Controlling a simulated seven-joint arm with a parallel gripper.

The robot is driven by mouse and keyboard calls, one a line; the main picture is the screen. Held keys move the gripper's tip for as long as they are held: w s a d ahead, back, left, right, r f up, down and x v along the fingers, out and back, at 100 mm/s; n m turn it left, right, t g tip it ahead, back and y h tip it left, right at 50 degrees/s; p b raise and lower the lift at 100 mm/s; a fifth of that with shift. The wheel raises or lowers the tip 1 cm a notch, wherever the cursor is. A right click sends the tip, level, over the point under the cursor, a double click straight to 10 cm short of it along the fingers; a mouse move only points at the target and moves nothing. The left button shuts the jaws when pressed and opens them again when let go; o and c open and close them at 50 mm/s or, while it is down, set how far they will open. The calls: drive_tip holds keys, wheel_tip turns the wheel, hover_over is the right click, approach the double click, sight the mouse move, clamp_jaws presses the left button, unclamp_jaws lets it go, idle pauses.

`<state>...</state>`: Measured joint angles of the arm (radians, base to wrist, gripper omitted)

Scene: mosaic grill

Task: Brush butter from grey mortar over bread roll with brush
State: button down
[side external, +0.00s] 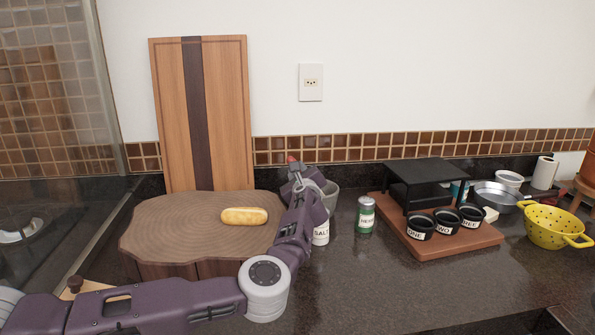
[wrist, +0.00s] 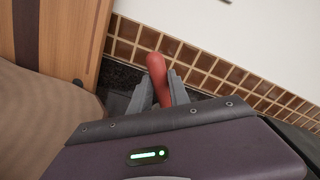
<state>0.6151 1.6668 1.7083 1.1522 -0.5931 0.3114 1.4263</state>
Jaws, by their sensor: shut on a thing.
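The bread roll (side external: 244,215) lies on a round wooden slab (side external: 155,228) to the left of my gripper. My gripper (side external: 296,170) is shut on the brush, whose red handle (wrist: 157,72) stands between the two grey fingers in the wrist view (wrist: 158,92). The handle's red tip (side external: 292,159) also shows above the gripper in the side view. A grey mortar (side external: 331,193) stands right behind my gripper, partly hidden by my arm. The brush's bristles are hidden, so I cannot tell whether they are inside the mortar.
A salt shaker (side external: 321,233) and a green herb shaker (side external: 365,214) stand close to the right. Black cups labelled with words sit on a wooden tray (side external: 455,242) by a black stand (side external: 427,172). A tall cutting board (side external: 222,110) leans on the wall. A yellow colander (side external: 550,228) is far right.

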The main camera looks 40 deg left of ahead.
drive_tip(key=shift+f, duration=0.7)
idle(0.8)
drive_tip(key=shift+r, duration=0.1)
wheel_tip(320, 180, up, 7)
idle(0.6)
wheel_tip(320, 180, up, 7)
idle(0.6)
idle(0.5)
